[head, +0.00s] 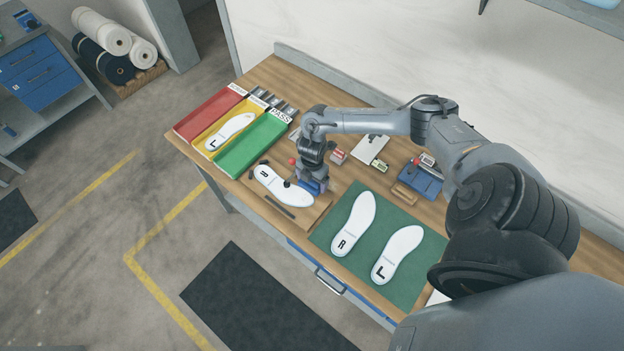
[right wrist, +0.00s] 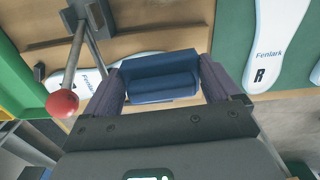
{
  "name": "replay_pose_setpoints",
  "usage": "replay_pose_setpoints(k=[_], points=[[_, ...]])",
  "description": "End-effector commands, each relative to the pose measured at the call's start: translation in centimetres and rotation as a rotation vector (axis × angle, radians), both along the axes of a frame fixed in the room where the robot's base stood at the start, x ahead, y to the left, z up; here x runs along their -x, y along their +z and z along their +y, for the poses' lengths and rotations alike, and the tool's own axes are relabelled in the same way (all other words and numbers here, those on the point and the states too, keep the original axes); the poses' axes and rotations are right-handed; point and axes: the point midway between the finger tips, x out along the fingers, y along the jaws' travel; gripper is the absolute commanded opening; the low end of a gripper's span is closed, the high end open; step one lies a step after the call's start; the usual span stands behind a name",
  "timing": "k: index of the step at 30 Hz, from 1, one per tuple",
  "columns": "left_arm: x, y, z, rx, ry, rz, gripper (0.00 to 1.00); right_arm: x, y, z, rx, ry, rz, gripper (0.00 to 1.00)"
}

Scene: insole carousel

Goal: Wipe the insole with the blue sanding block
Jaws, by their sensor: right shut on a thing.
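A white insole (head: 268,180) marked R lies on a wooden fixture board (head: 304,215). It also shows, partly covered, in the right wrist view (right wrist: 92,80). A clamp with a red knob (right wrist: 62,103) stands over the insole. My right gripper (head: 312,184) is shut on the blue sanding block (right wrist: 160,75), gripping it by its two ends between dark purple fingers. The block is at the insole's right part, beside the clamp. I cannot tell whether its underside touches the insole. My left gripper is not in view.
A green mat (head: 320,236) to the right bears two insoles, R (head: 353,223) and L (head: 397,254). Red, yellow and green trays (head: 252,145) stand at the left, with an insole in the yellow one. A blue tray (head: 418,183) and small items lie behind.

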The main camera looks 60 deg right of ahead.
Motion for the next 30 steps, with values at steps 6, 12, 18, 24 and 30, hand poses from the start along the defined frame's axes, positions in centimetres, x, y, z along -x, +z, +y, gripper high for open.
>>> replay_pose_setpoints(k=[6,12,18,24,30], points=[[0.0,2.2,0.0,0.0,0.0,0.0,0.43,0.1,2.2,0.0,0.0,-0.001,0.0,0.57],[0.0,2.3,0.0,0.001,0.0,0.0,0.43,0.1,2.3,0.0,0.0,-0.001,0.0,0.57],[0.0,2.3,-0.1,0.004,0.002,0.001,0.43,0.1,2.3,0.0,0.0,-0.002,0.0,0.57],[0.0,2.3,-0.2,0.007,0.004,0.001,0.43,0.1,2.3,0.0,-0.001,-0.058,0.0,0.57],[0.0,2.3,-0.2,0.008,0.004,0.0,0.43,0.2,2.3,0.3,-0.001,-0.279,0.0,0.57]])
